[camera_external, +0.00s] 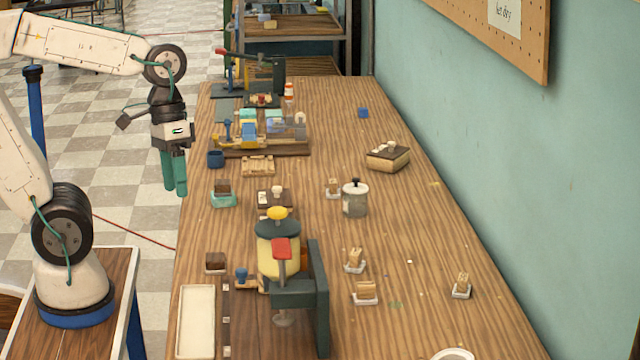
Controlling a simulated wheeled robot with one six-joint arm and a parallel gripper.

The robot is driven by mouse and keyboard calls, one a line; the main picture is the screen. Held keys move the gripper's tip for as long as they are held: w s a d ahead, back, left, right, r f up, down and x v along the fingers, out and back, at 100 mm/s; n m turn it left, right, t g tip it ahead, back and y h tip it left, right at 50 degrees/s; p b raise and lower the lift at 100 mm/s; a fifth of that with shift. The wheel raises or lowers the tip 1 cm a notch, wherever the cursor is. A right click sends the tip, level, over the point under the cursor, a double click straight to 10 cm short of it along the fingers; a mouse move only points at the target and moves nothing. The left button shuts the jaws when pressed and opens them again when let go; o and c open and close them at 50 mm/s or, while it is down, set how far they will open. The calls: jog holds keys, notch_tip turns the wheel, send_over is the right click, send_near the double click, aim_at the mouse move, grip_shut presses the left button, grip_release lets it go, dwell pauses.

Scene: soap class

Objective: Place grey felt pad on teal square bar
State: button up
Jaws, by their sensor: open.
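My gripper (175,190) hangs at the left, its green fingers pointing down. It is open and empty, beside the table's left edge. A teal piece (223,201) with a brown block on it lies on the table to the right of my gripper; I cannot tell whether it is a bar or a dish. I cannot pick out the grey felt pad or the teal square bar with certainty at this size.
The long wooden table (420,225) carries a yellow-bodied press (278,245) at the front, a lidded jar (355,198), a wooden box (388,158) and several small bars on white dishes. A white tray (196,320) lies front left. The right side is mostly clear.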

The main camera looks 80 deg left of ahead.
jog(key=shift+s+d+f+m+t+y, duration=0.15)
jog(key=shift+s+m+y, duration=0.4)
jog(key=shift+s+m, duration=0.6)
jog(key=shift+s+d+m+t+y, duration=0.15)
jog(key=shift+s+m+y, duration=0.4)
jog(key=shift+s+m, duration=0.55)
